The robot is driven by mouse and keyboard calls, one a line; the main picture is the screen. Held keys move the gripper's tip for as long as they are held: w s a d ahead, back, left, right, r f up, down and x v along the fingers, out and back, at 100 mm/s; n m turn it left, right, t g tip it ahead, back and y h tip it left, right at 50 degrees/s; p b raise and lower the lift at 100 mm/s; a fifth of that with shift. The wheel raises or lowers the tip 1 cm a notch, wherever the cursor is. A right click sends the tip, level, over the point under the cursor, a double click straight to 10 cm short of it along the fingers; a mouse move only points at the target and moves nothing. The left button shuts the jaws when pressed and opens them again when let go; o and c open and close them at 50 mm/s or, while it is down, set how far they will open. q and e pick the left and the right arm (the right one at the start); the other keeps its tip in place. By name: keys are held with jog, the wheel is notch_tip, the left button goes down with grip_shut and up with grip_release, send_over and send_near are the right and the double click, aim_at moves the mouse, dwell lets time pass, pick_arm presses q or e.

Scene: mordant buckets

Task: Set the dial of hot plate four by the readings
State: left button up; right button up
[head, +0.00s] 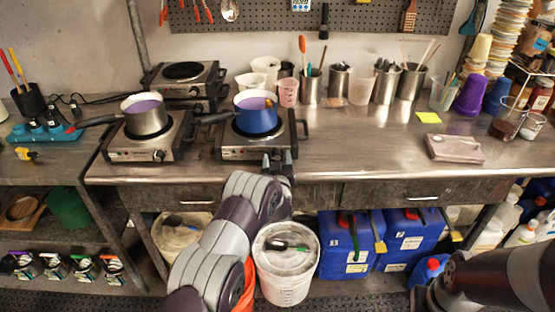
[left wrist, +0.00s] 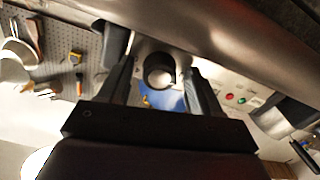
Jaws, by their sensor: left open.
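A steel hot plate (head: 240,148) with a blue pot (head: 256,113) of purple liquid stands at the middle of the bench. My left gripper (head: 278,160) is at its front right, over its dial. In the left wrist view the round dark dial (left wrist: 160,72) lies between the two open fingers of my left gripper (left wrist: 162,85); I cannot tell whether they touch it. The dial's marks are not readable. A second hot plate (head: 130,150) with a steel pot (head: 146,116) stands to the left. No number shows on the plates. My right arm is at the lower right; its gripper is not seen.
A stacked hot plate (head: 184,78) stands behind. A small display (head: 300,5) hangs on the pegboard; its reading is too small. Beakers and steel cups (head: 360,87) line the back. A yellow note (head: 428,117) lies on the right. A white bucket (head: 287,275) stands below.

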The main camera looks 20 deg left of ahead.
pick_arm(q)
jog(key=c, duration=1)
jog(key=shift+c, duration=0.2)
